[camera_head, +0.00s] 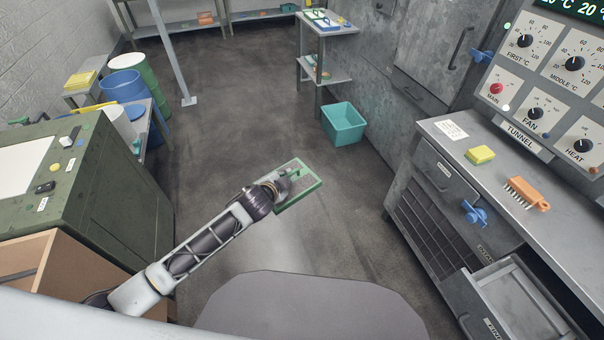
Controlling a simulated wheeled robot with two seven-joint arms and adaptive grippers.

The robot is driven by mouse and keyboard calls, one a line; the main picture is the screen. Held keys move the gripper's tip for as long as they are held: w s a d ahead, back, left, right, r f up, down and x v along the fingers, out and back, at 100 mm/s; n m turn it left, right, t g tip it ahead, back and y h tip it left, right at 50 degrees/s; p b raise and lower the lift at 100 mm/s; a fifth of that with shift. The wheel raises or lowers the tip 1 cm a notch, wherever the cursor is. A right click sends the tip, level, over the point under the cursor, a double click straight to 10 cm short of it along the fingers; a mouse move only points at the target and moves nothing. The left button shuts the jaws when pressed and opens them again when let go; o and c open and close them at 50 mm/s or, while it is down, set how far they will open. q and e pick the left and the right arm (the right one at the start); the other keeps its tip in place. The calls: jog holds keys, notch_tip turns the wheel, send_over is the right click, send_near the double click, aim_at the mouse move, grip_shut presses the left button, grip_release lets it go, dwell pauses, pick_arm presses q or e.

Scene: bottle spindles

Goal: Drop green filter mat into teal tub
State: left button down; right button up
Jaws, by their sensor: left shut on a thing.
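The green filter mat (306,185) is a flat panel with a green rim and a greyish middle, held tilted above the floor near the middle of the camera_head view. My left gripper (288,180) is shut on the mat and partly covers its left side. The teal tub (343,131) stands on the floor, up and to the right of the mat, beside the grey metal cabinet. Its open top faces up and it looks empty. The mat is apart from the tub. My right gripper is not in view.
A small metal table (318,30) with trays stands behind the tub. At right, a grey counter (470,165) bears a yellow sponge (480,155) and an orange brush (527,194), with an open drawer (515,305) below. A green machine (95,190) stands left. The middle floor is clear.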

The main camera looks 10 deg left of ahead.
pick_arm(q)
jog(key=s+a+f+n+y+p, duration=0.1)
jog(key=s+a+n+y, duration=0.1)
jog(key=a, duration=0.7)
jog(key=shift+s+a+f, duration=0.15)
jog(key=shift+a+f, duration=0.25)
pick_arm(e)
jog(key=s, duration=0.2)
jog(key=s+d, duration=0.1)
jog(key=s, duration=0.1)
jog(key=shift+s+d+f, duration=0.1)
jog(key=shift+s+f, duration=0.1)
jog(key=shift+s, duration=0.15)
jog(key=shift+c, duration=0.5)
